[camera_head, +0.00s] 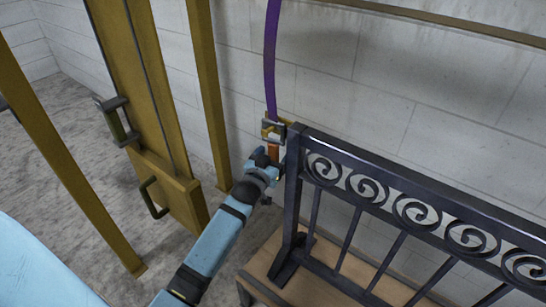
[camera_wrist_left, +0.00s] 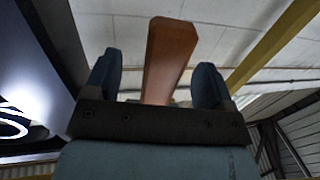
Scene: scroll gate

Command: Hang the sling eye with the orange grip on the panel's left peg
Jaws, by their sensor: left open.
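The purple sling (camera_head: 271,50) hangs from above and ends in a yellowish metal eye (camera_head: 268,129) beside the top of the dark panel's left post (camera_head: 293,180). The left peg cannot be made out clearly, so I cannot tell whether the eye is around it. The orange grip (camera_head: 274,152) hangs below the eye. My left gripper (camera_head: 264,160) is at the grip. In the left wrist view the orange grip (camera_wrist_left: 168,55) stands between the two blue fingers of my open left gripper (camera_wrist_left: 157,82), with gaps at both sides. My right gripper is out of view.
The dark scroll panel (camera_head: 415,212) stands on a wooden surface (camera_head: 262,268) at right. A yellow post (camera_head: 207,85) and a yellow column with handles (camera_head: 150,100) stand at left. A pale block wall (camera_head: 400,90) is close behind.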

